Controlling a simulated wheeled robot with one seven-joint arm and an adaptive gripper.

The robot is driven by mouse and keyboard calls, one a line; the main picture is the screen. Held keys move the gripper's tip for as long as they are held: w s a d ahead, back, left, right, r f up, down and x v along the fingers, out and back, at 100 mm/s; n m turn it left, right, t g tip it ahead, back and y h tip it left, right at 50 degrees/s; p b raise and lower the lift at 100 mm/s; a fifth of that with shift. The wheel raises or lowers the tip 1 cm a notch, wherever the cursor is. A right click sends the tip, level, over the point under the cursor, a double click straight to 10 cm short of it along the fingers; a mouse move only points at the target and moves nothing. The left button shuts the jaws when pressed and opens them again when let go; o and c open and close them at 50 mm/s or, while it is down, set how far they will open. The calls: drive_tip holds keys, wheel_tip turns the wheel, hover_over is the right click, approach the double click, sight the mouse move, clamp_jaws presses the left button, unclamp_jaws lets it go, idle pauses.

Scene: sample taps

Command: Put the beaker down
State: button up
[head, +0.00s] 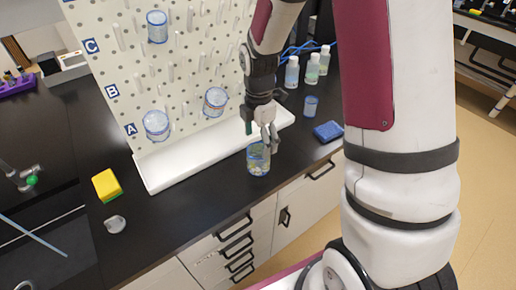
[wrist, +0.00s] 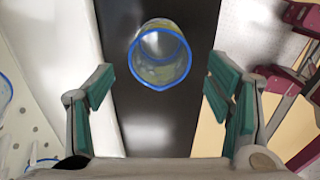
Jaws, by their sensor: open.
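The beaker (head: 258,160) is clear glass with a blue rim and stands upright on the black counter near its front edge. In the wrist view I look down into the beaker (wrist: 160,56), which sits ahead of and between the finger pads, with a gap on both sides. My gripper (head: 262,137) is just above and behind the beaker in the head view. Its green-padded fingers are spread open in the wrist view (wrist: 160,95), and nothing is held.
A white pegboard (head: 180,80) with a white tray base (head: 160,178) stands behind, with several beakers on its pegs. A blue box (head: 328,131), small beaker (head: 310,106) and bottles are at right. A yellow sponge (head: 106,185) and a sink are at left.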

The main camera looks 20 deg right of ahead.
drive_tip(key=s+a+r+m+t, duration=0.1)
drive_tip(key=s+r+m, duration=0.3)
drive_tip(key=r, duration=0.5)
drive_tip(key=s+a+r+m+t, duration=0.1)
drive_tip(key=s+r+m, duration=0.25)
drive_tip(key=r, duration=0.55)
drive_tip(key=s+a+r+m+t, duration=0.1)
drive_tip(key=s+r+m+t, duration=0.2)
drive_tip(key=s+m, duration=0.9)
wheel_tip(320, 180, up, 4)
drive_tip(key=shift+a+f+m+t, duration=0.1)
drive_tip(key=shift+a+m+t, duration=0.2)
drive_tip(key=shift+a+m, duration=0.1)
drive_tip(key=shift+o, duration=0.4)
drive_tip(key=shift+f+b, duration=0.1)
drive_tip(key=shift+b, duration=0.2)
